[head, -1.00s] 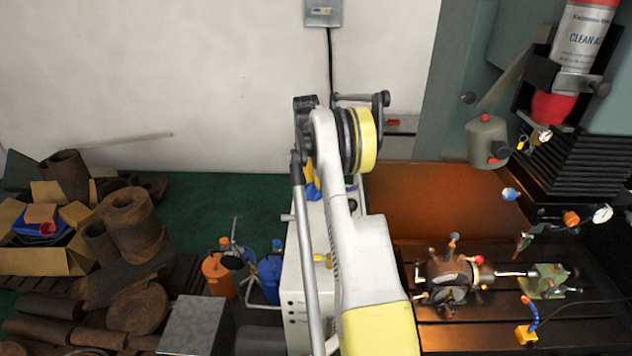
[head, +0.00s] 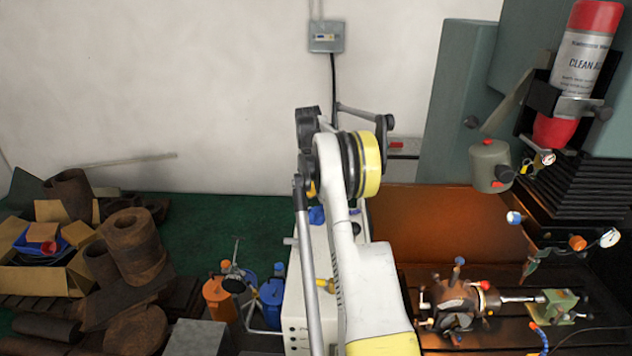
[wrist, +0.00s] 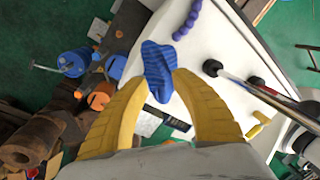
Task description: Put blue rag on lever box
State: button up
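The blue rag (wrist: 160,72) is a crumpled, ridged cloth on or just above the white top of the lever box (wrist: 228,42), near one edge. In the head view the rag (head: 318,214) shows as a small blue patch at the top of the lever box (head: 309,268), left of my arm. My gripper (wrist: 160,77) has two yellow curved fingers spread apart, one at each side of the rag. The fingertips are close to the rag's edges; contact is not clear. In the head view my arm hides most of the gripper and part of the box.
A purple beaded thing (wrist: 187,20) lies on the box top. Orange (head: 218,300) and blue (head: 270,302) containers stand left of the box. Rusty metal parts (head: 130,250) fill the left. The machine table with a chuck (head: 455,300) is at the right.

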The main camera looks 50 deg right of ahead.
notch_tip(320, 180, up, 8)
jog(key=w, duration=0.1)
jog(key=a+r+m+t+h, duration=0.15)
jog(key=a+r+m, duration=0.35)
jog(key=a, duration=0.8)
jog(key=a+r+m+t, duration=0.2)
jog(key=a+r, duration=0.5)
jog(key=a, duration=0.5)
jog(key=s+a+f+m+t, duration=0.25)
jog(key=s+a+m, duration=0.35)
jog(key=s+a, duration=0.8)
jog(key=s+a+f+m+t+y, duration=0.1)
jog(key=s+a+f+m+t, duration=0.2)
jog(key=s+a+f, duration=0.3)
jog(key=s+a+m, duration=0.1)
jog(key=a, duration=0.2)
jog(key=shift+f, duration=0.4)
jog(key=shift+s+d, duration=0.1)
jog(key=shift+d, duration=0.05)
